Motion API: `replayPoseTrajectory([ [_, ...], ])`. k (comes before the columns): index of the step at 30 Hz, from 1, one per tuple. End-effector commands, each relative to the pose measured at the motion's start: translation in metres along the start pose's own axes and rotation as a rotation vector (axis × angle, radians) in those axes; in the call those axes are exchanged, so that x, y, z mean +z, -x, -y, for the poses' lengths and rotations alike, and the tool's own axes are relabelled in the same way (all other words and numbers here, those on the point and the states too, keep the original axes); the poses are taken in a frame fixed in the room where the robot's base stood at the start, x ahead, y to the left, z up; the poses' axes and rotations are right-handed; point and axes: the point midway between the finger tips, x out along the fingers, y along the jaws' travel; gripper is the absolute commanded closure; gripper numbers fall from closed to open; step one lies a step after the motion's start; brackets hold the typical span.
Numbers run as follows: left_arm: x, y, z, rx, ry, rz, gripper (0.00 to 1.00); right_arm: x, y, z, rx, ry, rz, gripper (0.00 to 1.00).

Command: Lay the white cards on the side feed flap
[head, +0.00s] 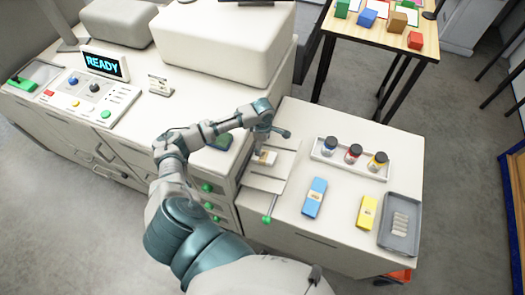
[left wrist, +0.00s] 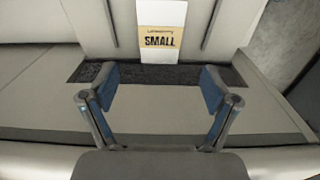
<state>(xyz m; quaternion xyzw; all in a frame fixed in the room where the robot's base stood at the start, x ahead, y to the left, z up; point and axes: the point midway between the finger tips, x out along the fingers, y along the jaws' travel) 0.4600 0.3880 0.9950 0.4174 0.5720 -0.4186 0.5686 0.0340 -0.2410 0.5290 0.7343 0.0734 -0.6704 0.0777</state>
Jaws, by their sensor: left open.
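The white cards (head: 265,157) show as a small white stack with a tan label, lying on the pale side feed flap (head: 262,184) at the printer's right side. In the left wrist view, the white cards (left wrist: 160,56) lie between two raised guides, and their label reads "SMALL". My left gripper (head: 268,133) is just behind the stack in the head view. In the left wrist view my left gripper (left wrist: 158,80) is open, with nothing between its fingers; the stack is apart, beyond the fingertips. My right gripper is in neither view.
A white tray (head: 318,156) with three bottles, a blue box (head: 314,198), a yellow box (head: 366,212) and a grey tray (head: 387,239) stand right of the flap. A green knob (head: 267,219) sits at its front. The console display (head: 103,64) reads "READY".

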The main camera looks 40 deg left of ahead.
Motion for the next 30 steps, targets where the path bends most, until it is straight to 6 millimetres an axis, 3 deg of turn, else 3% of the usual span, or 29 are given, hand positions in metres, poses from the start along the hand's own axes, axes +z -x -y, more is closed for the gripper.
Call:
replayPoseTrajectory([
  [3, 0.000, 0.023, -0.001, 0.003, 0.000, 0.001, 0.13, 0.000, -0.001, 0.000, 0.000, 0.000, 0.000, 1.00],
  [9, 0.001, 0.045, -0.001, 0.002, 0.000, 0.000, 0.13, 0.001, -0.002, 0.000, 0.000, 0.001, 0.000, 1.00],
  [30, 0.001, 0.047, 0.000, 0.000, 0.000, 0.000, 0.13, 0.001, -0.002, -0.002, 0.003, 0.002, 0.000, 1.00],
])
